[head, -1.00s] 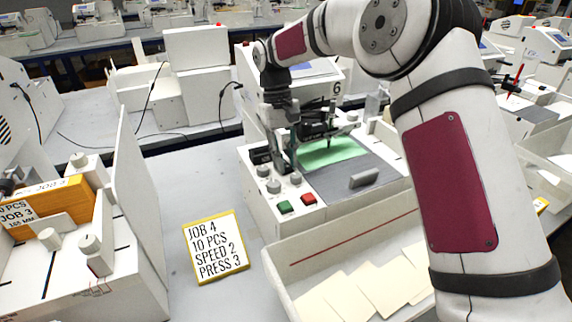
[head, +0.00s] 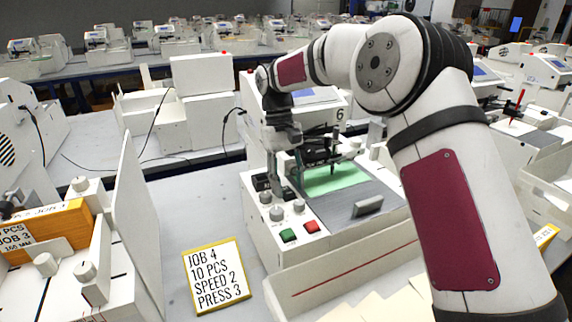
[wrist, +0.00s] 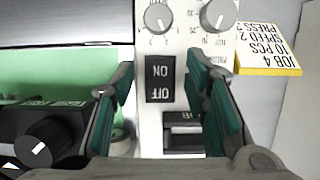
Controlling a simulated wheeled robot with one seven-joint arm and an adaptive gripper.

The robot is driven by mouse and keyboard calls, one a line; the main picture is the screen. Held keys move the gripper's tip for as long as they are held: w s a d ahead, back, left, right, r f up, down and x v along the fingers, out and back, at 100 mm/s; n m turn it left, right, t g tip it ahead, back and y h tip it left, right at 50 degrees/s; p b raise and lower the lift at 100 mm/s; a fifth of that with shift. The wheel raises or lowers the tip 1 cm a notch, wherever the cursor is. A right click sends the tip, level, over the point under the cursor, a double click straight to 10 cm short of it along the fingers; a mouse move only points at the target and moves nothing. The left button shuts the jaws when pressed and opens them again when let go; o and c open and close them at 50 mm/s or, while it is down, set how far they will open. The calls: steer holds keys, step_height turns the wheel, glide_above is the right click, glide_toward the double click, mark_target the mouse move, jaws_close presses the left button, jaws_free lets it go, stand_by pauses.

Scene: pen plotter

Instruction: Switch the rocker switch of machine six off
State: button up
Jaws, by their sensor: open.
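Machine six (head: 318,108), white with a "6" on its head, stands at the centre of the head view. The wrist view shows a black plate marked ON and OFF (wrist: 160,80) on its panel, the lettering upside down. Beside it sits a black rocker-like part (wrist: 183,138), partly shadowed; its tilt is unclear. My gripper (head: 276,182) points down over the left side of the panel. In the wrist view its teal-padded fingers (wrist: 160,76) are apart on either side of the marked plate, with nothing between them. Whether they touch the panel is unclear.
Two dials (wrist: 158,17) (wrist: 217,14) are beside the marked plate. Green (head: 288,235) and red (head: 311,227) buttons are at the panel's front. A JOB 4 card (head: 216,275) lies on the grey table. A white upright panel (head: 137,225) stands at left.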

mark_target(283, 187)
steer(key=v, duration=1.1)
steer(key=shift+r, duration=0.15)
steer(key=s+d+r+m+t+p, duration=0.1)
steer(key=s+d+r+t, duration=0.1)
steer(key=s+d+r, duration=0.55)
steer(key=s+d+r+m+t, duration=0.15)
steer(key=s+d+r, duration=0.25)
steer(key=s, duration=0.6)
steer(key=s+d+f+m+t, duration=0.1)
steer(key=s+d+f+t, duration=0.1)
steer(key=s, duration=0.8)
steer(key=s+d+f+m+t+y+p, duration=0.1)
steer(key=s+d+f+t, duration=0.1)
steer(key=s+d+f, duration=0.2)
steer(key=s+f, duration=0.3)
steer(key=s, duration=0.4)
steer(key=shift+d+f, duration=0.2)
steer(key=shift+d, duration=0.2)
